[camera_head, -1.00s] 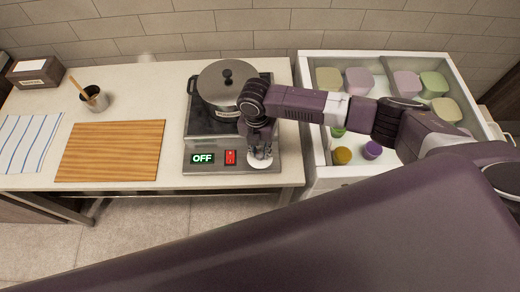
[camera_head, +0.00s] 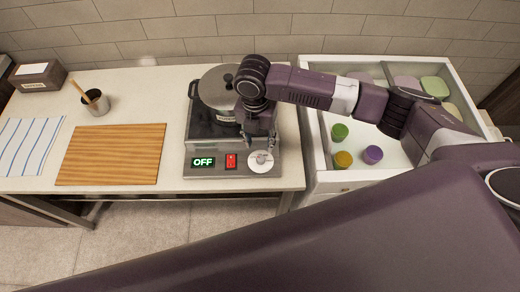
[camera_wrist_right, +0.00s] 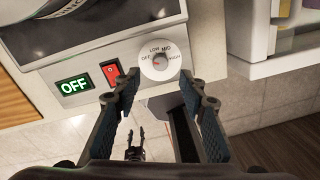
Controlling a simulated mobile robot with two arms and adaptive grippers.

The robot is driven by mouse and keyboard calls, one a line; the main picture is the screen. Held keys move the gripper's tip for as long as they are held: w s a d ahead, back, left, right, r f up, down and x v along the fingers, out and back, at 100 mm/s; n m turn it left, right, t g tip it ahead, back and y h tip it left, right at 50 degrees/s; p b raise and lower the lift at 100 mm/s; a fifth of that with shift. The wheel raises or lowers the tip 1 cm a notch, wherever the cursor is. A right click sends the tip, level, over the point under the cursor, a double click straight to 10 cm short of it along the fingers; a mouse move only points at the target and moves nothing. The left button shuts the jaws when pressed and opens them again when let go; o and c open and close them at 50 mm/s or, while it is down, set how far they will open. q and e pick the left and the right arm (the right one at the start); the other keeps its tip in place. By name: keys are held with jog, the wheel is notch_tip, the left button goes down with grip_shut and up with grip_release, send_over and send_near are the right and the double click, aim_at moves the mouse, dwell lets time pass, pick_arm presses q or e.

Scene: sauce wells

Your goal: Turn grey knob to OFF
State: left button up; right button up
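The grey knob (camera_wrist_right: 161,63) sits in a white dial marked OFF, LOW, MID and HIGH. It also shows in the head view (camera_head: 262,157) at the front right of the cooker panel. Its small red mark appears to point toward OFF. The green display (camera_head: 203,162) reads OFF. My right gripper (camera_wrist_right: 160,92) is open and empty, its fingers apart and clear of the knob. In the head view it hangs just behind the dial. Small dark fingers of what looks like my left gripper (camera_wrist_right: 135,134) show low in the wrist view, apart; the head view does not show it.
A red switch (camera_head: 231,161) lies between display and dial. A lidded pot (camera_head: 215,88) stands on the cooker behind. A wooden board (camera_head: 110,155) lies left. An open drawer (camera_head: 405,157) with several coloured containers is at right.

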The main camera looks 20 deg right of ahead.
notch_tip(320, 180, up, 4)
jog(key=shift+r, duration=0.1)
jog(key=shift+a, duration=0.15)
dwell(0.5)
